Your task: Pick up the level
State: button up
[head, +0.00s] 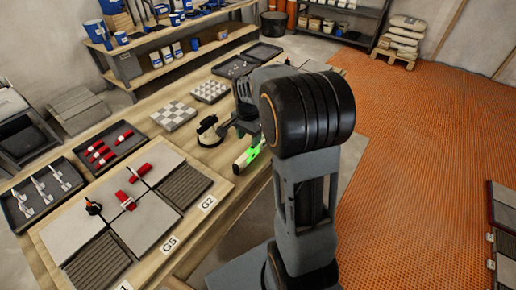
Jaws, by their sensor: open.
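The level (250,151) is a short bar with a bright green face and pale edges. It lies on the wooden workbench right of the tile board, partly hidden by my arm. My gripper (243,122) is dark and sits just above and behind the level in this view. It is open, and I see nothing between its fingers. My arm covers part of the gripper and the bench behind it, so the exact gap to the level cannot be told.
A black round suction cup tool (208,131) stands close left of the gripper. A board with grey tiles (75,215), red clips and labels fills the bench front. Orange floor (420,150) is open at right.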

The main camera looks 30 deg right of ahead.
aim_at(249, 152)
notch_tip(249, 152, down, 6)
jog(key=shift+r, duration=0.25)
jog(key=shift+w+f, duration=0.2)
jog(key=shift+f, duration=2.2)
jog(key=shift+c, duration=0.4)
jog(key=c, duration=0.9)
